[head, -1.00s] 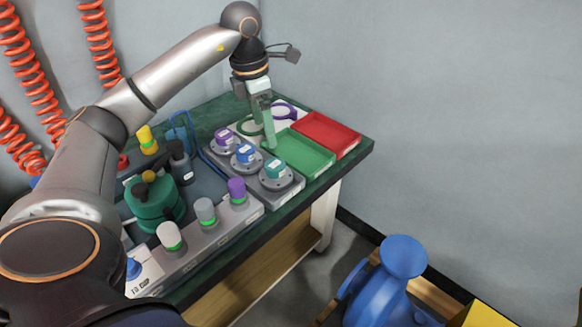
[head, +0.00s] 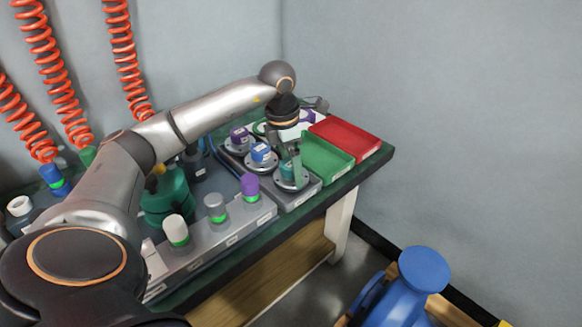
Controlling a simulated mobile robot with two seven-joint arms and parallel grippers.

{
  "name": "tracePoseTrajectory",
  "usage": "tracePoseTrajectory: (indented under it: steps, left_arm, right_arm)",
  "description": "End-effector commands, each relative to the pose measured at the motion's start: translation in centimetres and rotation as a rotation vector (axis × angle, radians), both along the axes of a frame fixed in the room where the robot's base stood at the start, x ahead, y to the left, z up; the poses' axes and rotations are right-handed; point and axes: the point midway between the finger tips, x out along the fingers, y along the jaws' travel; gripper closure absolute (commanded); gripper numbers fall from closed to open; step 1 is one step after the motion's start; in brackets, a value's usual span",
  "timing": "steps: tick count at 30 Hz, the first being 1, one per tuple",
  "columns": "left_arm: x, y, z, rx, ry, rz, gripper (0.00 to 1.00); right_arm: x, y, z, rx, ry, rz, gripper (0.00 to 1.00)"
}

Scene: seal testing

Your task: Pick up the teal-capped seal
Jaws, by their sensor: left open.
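The teal-capped seal (head: 285,172) sits on the nearest of the round grey flanges in a row on the grey block. My left gripper (head: 291,165) points down right at this seal, with its fingers at the cap's height. The jaws are open. The fingers partly hide the cap, and I cannot tell whether they touch it. Beside it in the row stand a blue-capped seal (head: 260,153) and a purple-capped seal (head: 239,135). My right gripper is not in view.
A green tray (head: 328,168) and a red tray (head: 352,129) lie right of the flanges. A green vessel (head: 167,197) stands left. A blue pump (head: 408,285) is on the floor.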

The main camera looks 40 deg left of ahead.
Motion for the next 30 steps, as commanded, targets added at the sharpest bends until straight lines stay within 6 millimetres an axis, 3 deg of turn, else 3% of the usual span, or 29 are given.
tracePoseTrajectory:
  steps: [5, 30]
  left_arm:
    - [0.01, 0.01, 0.1, 0.0, 0.0, 0.0, 0.06]
    - [-0.01, 0.02, 0.13, 0.0, 0.0, 0.0, 1.0]
  right_arm:
    - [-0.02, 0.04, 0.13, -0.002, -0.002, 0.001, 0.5]
    - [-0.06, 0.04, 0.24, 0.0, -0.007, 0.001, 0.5]
